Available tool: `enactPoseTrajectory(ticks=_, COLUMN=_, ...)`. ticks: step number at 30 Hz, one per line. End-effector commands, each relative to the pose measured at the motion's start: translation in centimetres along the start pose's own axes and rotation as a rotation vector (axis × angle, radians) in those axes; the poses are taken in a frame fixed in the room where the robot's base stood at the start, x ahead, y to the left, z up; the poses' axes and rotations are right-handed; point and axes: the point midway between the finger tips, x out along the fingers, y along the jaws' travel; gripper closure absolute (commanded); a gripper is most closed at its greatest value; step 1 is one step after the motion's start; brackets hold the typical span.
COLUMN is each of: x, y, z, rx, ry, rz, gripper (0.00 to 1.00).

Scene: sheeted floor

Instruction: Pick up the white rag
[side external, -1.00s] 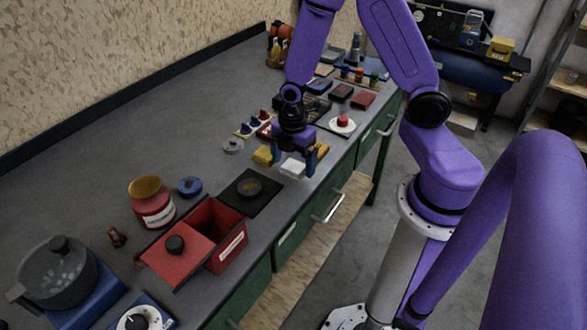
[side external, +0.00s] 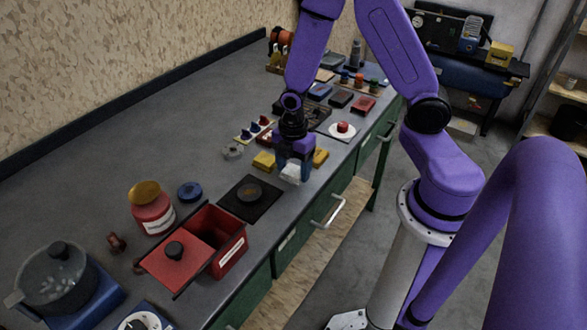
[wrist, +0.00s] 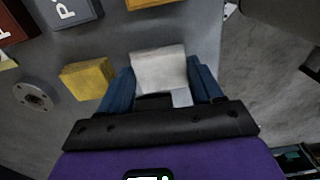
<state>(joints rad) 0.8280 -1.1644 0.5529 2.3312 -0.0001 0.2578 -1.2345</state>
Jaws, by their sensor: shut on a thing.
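The white rag (side external: 291,173) is a small folded pale block near the front edge of the grey bench. My gripper (side external: 293,170) points down over it, with its blue fingers closed in on the rag's sides. In the wrist view the rag (wrist: 160,70) sits between the two blue fingers of my gripper (wrist: 163,85), which press against it from left and right. The near part of the rag is partly hidden by the gripper body. Whether the rag is lifted off the bench is hard to tell.
A yellow block (side external: 263,160) lies just left of my gripper, also in the wrist view (wrist: 88,78). Another yellow item (side external: 320,157) lies to its right. A black pad (side external: 250,198) and an open red box (side external: 222,248) stand nearer the camera.

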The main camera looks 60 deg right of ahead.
Motion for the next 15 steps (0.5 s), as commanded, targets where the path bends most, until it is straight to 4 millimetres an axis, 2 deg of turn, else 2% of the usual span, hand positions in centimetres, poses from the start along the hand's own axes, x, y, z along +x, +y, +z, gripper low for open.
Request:
enactPoseTrajectory(ticks=5, x=-1.2, y=0.1, z=0.0, rx=0.000, ry=0.001, rz=0.003, gripper=0.65)
enactPoseTrajectory(ticks=9, x=-3.0, y=0.1, z=0.0, rx=-0.001, ry=0.002, rz=0.006, gripper=0.65)
enactPoseTrajectory(ticks=15, x=-5.5, y=-2.1, z=-0.1, rx=-0.002, ry=0.002, rz=0.006, gripper=0.65)
